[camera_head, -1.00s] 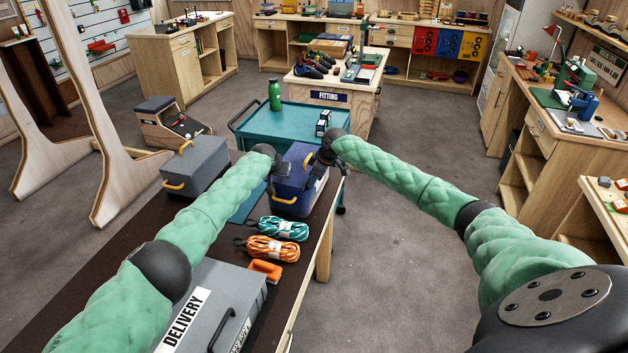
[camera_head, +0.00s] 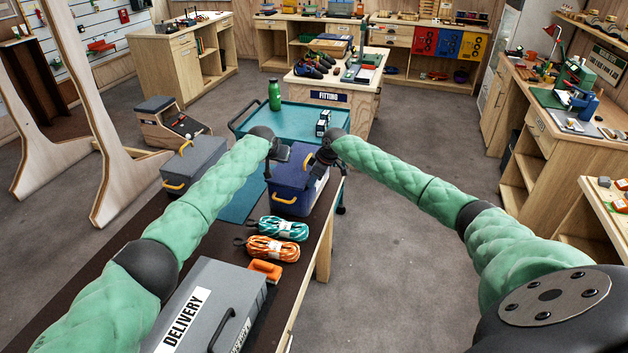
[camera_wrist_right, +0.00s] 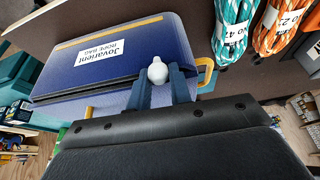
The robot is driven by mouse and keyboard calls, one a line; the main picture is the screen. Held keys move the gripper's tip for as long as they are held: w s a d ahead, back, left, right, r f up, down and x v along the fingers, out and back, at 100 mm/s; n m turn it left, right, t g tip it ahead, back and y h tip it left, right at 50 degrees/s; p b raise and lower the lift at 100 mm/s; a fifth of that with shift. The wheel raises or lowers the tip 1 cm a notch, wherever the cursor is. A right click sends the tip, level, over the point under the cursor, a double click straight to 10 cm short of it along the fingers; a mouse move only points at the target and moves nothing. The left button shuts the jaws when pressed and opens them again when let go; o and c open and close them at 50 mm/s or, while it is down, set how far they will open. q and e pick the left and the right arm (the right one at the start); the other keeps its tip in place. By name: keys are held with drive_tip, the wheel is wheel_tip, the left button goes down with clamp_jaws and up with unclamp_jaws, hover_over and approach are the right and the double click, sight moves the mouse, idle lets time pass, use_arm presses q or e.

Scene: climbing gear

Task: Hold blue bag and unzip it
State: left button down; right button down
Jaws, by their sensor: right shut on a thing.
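The blue bag (camera_head: 291,190) stands on the dark bench top, with yellow handles and a white label in the right wrist view (camera_wrist_right: 105,68). A dark zip line runs along its edge there. My right gripper (camera_head: 322,160) is at the bag's upper right. In the right wrist view its fingers (camera_wrist_right: 160,88) are closed around a small white rounded knob (camera_wrist_right: 157,70) at the zip line, which looks like the zip pull. My left gripper (camera_head: 276,160) is at the bag's upper left; its fingers are too small and dark to tell open from shut.
A grey box (camera_head: 193,165) stands left of the bag. Teal (camera_head: 278,229) and orange (camera_head: 272,250) rope coils lie nearer, with a grey delivery box (camera_head: 215,300) in front. A teal cart (camera_head: 300,118) with a green bottle (camera_head: 274,95) is behind.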

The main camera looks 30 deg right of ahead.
use_arm(q)
drive_tip(key=shift+r, duration=0.35)
use_arm(e)
drive_tip(key=c, duration=1.2)
unclamp_jaws()
use_arm(q)
wheel_tip(320, 180, down, 3)
drive_tip(key=b, duration=0.3)
drive_tip(key=shift+f, duration=0.15)
drive_tip(key=shift+f+b, duration=0.15)
drive_tip(key=shift+b, duration=0.15)
use_arm(e)
drive_tip(key=shift+v, duration=3.9)
